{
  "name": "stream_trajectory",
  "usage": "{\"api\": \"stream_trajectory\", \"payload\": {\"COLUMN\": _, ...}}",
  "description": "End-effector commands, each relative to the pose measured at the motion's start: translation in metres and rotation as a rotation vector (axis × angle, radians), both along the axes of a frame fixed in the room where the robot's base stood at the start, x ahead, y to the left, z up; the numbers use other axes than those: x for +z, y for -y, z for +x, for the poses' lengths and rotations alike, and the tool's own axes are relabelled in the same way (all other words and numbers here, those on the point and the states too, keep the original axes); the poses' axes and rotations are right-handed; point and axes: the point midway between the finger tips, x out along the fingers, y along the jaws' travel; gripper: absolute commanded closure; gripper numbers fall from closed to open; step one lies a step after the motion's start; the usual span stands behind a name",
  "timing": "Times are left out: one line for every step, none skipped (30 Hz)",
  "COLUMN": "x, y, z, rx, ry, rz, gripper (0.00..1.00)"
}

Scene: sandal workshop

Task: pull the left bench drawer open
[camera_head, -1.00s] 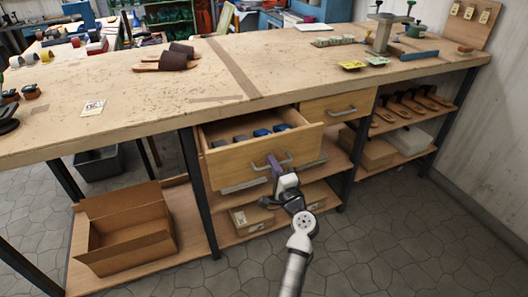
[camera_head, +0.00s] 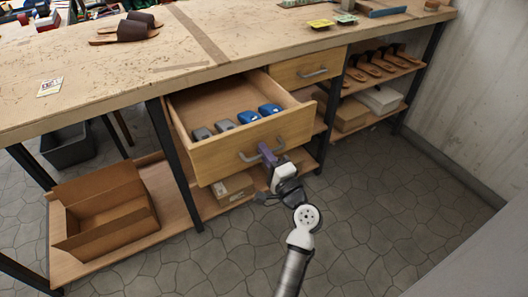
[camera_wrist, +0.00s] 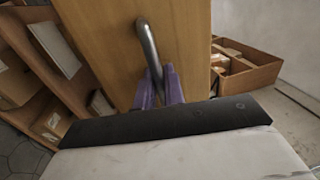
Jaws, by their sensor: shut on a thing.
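The left bench drawer (camera_head: 228,157) is pulled well out from under the workbench, and its inside shows. Several grey and blue items (camera_head: 247,116) lie inside it near its front. Its metal bar handle (camera_head: 285,146) is on the drawer front, and it also shows in the wrist view (camera_wrist: 149,48). My gripper (camera_head: 264,152), with purple fingers, is shut on this handle. In the wrist view the fingers (camera_wrist: 158,88) are on either side of the bar's near end. The wrist hides the lower part of the handle there.
The right drawer (camera_head: 310,68) is shut. An open cardboard box (camera_head: 105,235) stands on the lower left shelf. Sandals (camera_head: 380,62) and boxes (camera_head: 378,99) fill the right shelves. The stone floor (camera_head: 375,200) in front of the bench is clear.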

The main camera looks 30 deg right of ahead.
Motion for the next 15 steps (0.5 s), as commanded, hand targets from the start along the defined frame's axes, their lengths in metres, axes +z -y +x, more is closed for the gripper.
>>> {"api": "stream_trajectory", "payload": {"x": -0.0003, "y": 0.0004, "z": 0.0, "rx": -0.001, "ry": -0.001, "rz": 0.0, "gripper": 1.0}}
{"api": "stream_trajectory", "payload": {"x": -0.0003, "y": 0.0004, "z": 0.0, "rx": -0.001, "ry": -0.001, "rz": 0.0, "gripper": 1.0}}
{"api": "stream_trajectory", "payload": {"x": -0.0003, "y": 0.0004, "z": 0.0, "rx": -0.001, "ry": -0.001, "rz": 0.0, "gripper": 0.88}}
{"api": "stream_trajectory", "payload": {"x": -0.0003, "y": 0.0004, "z": 0.0001, "rx": -0.001, "ry": -0.001, "rz": 0.0, "gripper": 0.85}}
{"api": "stream_trajectory", "payload": {"x": -0.0004, "y": 0.0004, "z": 0.0001, "rx": -0.001, "ry": -0.001, "rz": 0.0, "gripper": 0.85}}
{"api": "stream_trajectory", "payload": {"x": -0.0003, "y": 0.0004, "z": 0.0001, "rx": -0.001, "ry": 0.0, "rz": 0.0, "gripper": 0.85}}
{"api": "stream_trajectory", "payload": {"x": -0.0003, "y": 0.0004, "z": 0.0001, "rx": -0.001, "ry": 0.0, "rz": 0.0, "gripper": 0.85}}
{"api": "stream_trajectory", "payload": {"x": -0.0003, "y": 0.0004, "z": 0.0002, "rx": -0.001, "ry": 0.0, "rz": 0.0, "gripper": 0.85}}
{"api": "stream_trajectory", "payload": {"x": -0.0002, "y": 0.0004, "z": 0.0001, "rx": -0.001, "ry": 0.0, "rz": 0.0, "gripper": 0.85}}
{"api": "stream_trajectory", "payload": {"x": -0.0002, "y": 0.0003, "z": 0.0001, "rx": -0.001, "ry": 0.0, "rz": 0.0, "gripper": 0.85}}
{"api": "stream_trajectory", "payload": {"x": -0.0003, "y": 0.0003, "z": 0.0001, "rx": -0.001, "ry": 0.0, "rz": 0.0, "gripper": 0.85}}
{"api": "stream_trajectory", "payload": {"x": -0.0005, "y": 0.0004, "z": -0.0005, "rx": -0.001, "ry": 0.0, "rz": 0.0, "gripper": 0.85}}
{"api": "stream_trajectory", "payload": {"x": -0.0009, "y": 0.0005, "z": -0.0015, "rx": -0.001, "ry": 0.0, "rz": 0.0, "gripper": 0.85}}
{"api": "stream_trajectory", "payload": {"x": -0.0015, "y": 0.0006, "z": -0.0032, "rx": -0.002, "ry": 0.0, "rz": 0.0, "gripper": 0.85}}
{"api": "stream_trajectory", "payload": {"x": -0.0026, "y": 0.0009, "z": -0.0064, "rx": -0.002, "ry": 0.0, "rz": 0.0, "gripper": 0.85}}
